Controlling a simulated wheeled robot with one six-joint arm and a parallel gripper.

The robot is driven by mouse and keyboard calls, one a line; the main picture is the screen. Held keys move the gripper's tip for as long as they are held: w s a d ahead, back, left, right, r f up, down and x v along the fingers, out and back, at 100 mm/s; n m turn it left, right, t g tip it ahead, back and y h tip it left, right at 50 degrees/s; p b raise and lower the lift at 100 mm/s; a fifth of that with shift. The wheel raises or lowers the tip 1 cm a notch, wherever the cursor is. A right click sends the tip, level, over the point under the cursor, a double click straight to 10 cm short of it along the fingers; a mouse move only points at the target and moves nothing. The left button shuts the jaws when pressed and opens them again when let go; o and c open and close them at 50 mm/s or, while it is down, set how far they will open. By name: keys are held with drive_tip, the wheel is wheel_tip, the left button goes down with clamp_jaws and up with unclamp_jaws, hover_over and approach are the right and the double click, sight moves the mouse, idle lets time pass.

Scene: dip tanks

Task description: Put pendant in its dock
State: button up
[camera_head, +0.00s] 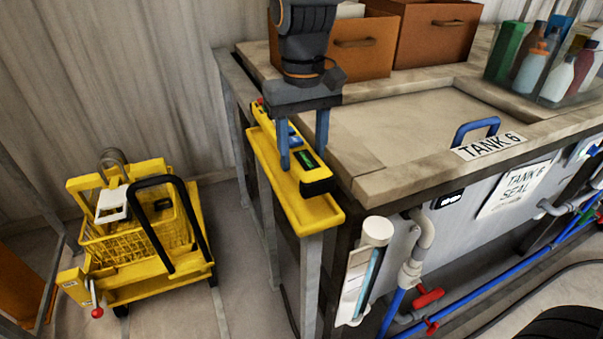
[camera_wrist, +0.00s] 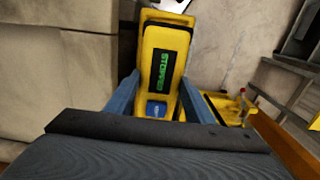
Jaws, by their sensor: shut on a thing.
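The pendant (camera_head: 292,148) is a long yellow control box with black ends, a red button at its far end and a small dark screen with green letters. It lies lengthwise over the yellow tray-like dock (camera_head: 320,214) beside the tank; I cannot tell whether it rests on the dock floor or is just above it. My gripper (camera_head: 303,157) points down with its blue fingers on either side of the pendant and is shut on it. In the wrist view the pendant (camera_wrist: 146,52) shows between the fingers, its screen reading "STOPPED".
The lidded tank (camera_head: 415,125) labelled "TANK 6" stands right of the dock, with brown boxes (camera_head: 435,35) and a bottle rack (camera_head: 545,65) on top. A yellow mop cart (camera_head: 135,230) stands on the floor at left. Pipes run below the tank front.

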wheel_tip(320, 180, down, 5)
drive_tip(key=shift+f+p, duration=0.15)
drive_tip(key=shift+p, duration=0.5)
drive_tip(key=shift+c, duration=0.5)
drive_tip(key=shift+f, duration=0.55)
drive_tip(key=shift+c, duration=1.2)
drive_tip(key=o, duration=1.5)
drive_tip(key=shift+w+r, duration=0.1)
drive_tip(key=shift+r, duration=0.45)
wheel_tip(320, 180, up, 11)
drive_tip(key=b, duration=0.3)
